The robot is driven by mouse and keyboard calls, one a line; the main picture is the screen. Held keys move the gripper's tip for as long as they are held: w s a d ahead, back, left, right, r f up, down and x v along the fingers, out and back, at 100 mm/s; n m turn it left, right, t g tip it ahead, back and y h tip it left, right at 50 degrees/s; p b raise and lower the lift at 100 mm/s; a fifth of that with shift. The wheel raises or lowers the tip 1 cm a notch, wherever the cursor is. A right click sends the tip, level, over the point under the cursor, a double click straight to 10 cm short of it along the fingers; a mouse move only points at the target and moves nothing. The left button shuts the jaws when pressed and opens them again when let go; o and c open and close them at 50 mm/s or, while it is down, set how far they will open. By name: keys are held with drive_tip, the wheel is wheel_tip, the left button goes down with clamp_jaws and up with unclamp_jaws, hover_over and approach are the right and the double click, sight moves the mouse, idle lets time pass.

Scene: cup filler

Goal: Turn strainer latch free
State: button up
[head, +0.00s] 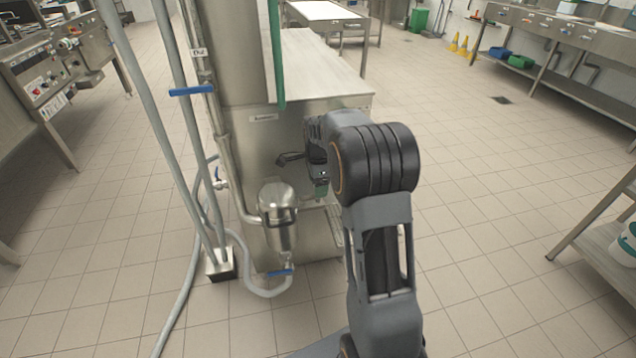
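The strainer (279,232) is a shiny metal canister with a domed lid, upright on pipework at the left front corner of the steel machine. A darker band or clamp shows below its lid, but the latch itself is too small to make out. My own arm fills the middle right and hides part of the machine behind.
A blue-handled valve (280,272) sits below the strainer, with a grey hose (246,262) looping beside it. Vertical grey pipes (165,130) stand to the left, one with another blue handle (190,91). Tiled floor is open to the right, up to a steel table (600,225).

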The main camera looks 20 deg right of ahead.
drive_tip(key=c, duration=0.4)
drive_tip(key=shift+o, duration=0.2)
drive_tip(key=shift+r+n+p, duration=0.1)
drive_tip(key=shift+n+p, duration=0.2)
drive_tip(key=n+p, duration=0.2)
drive_tip(key=shift+r+n, duration=0.1)
drive_tip(key=shift+n, duration=0.3)
drive_tip(key=n+p, duration=0.2)
drive_tip(key=n, duration=0.2)
drive_tip(key=shift+n, duration=0.3)
drive_tip(key=n+p, duration=0.2)
drive_tip(key=n, duration=0.3)
drive_tip(key=shift+n+p, duration=0.45)
drive_tip(key=shift+n, duration=1.95)
drive_tip(key=o, duration=0.9)
